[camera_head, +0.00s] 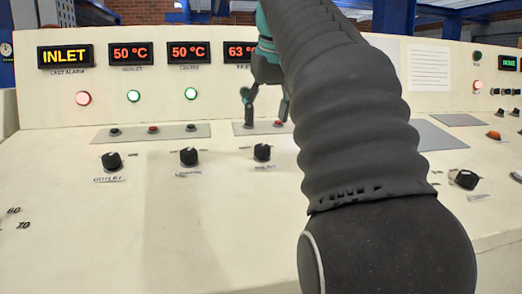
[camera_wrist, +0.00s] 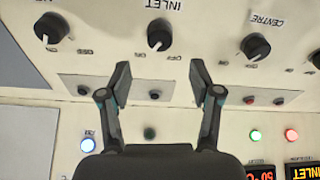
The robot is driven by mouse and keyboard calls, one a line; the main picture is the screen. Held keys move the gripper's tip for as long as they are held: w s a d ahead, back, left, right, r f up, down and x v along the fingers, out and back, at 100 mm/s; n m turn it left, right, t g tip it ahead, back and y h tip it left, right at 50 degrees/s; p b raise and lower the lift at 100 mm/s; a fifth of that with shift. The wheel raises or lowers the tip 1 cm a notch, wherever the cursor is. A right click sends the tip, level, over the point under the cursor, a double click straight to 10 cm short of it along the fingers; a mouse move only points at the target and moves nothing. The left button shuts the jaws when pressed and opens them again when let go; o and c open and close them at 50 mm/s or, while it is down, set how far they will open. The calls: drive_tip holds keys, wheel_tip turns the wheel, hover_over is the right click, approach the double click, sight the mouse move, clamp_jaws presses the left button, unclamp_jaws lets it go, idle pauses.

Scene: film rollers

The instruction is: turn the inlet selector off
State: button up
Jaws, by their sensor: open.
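The inlet selector is a round black knob with a grip bar; in the wrist view (camera_wrist: 159,36) it sits at top centre beside an upside-down INLET label. A pale mark shows on its lower part; I cannot surely tell which position it points to. In the head view the inlet selector (camera_head: 262,152) is the knob just left of my arm, its label too small to read surely. My gripper (camera_wrist: 160,70) is open and empty, its fingertips apart and short of the knob in the wrist picture. In the head view my gripper (camera_head: 265,119) hangs behind the knob, over the button strip.
The centre knob (camera_wrist: 255,46) and another knob (camera_wrist: 51,28) flank the selector. A button strip (camera_head: 150,134) lies behind the left knobs. Temperature displays (camera_head: 189,53) and lamps stand on the upright panel. My arm hides part of the console.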

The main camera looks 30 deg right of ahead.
sight(263, 145)
drive_tip(key=b+x, duration=0.2)
drive_tip(key=x, duration=0.6)
drive_tip(key=shift+f, duration=0.1)
drive_tip(key=c, duration=1.1)
